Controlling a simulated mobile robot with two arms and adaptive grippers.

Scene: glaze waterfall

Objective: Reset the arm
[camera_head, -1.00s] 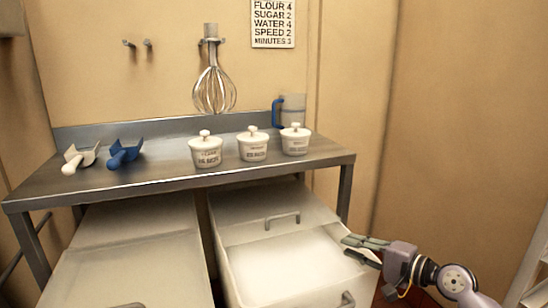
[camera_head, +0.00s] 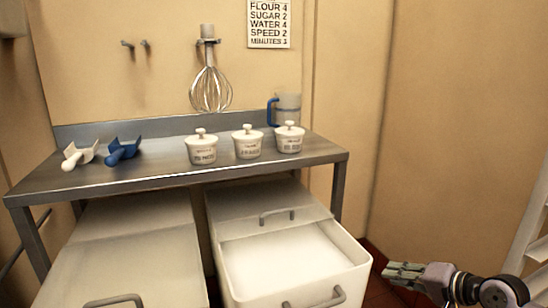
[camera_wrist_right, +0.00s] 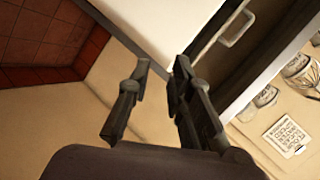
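My right gripper (camera_head: 392,273) is at the lower right of the head view, to the right of the open white bin and apart from it. In the right wrist view its two dark fingers (camera_wrist_right: 160,72) stand apart with nothing between them, so it is open and empty. The arm behind it comes in from the lower right. My left gripper is in neither view now.
The open bin (camera_head: 362,262) holds white powder; a closed bin (camera_head: 130,265) stands left of it. On the metal table (camera_head: 165,172) are three lidded pots (camera_head: 247,146), two scoops (camera_head: 123,151) and a jug (camera_head: 289,106). A whisk (camera_head: 211,88) hangs behind. Red floor (camera_head: 378,290) shows at right.

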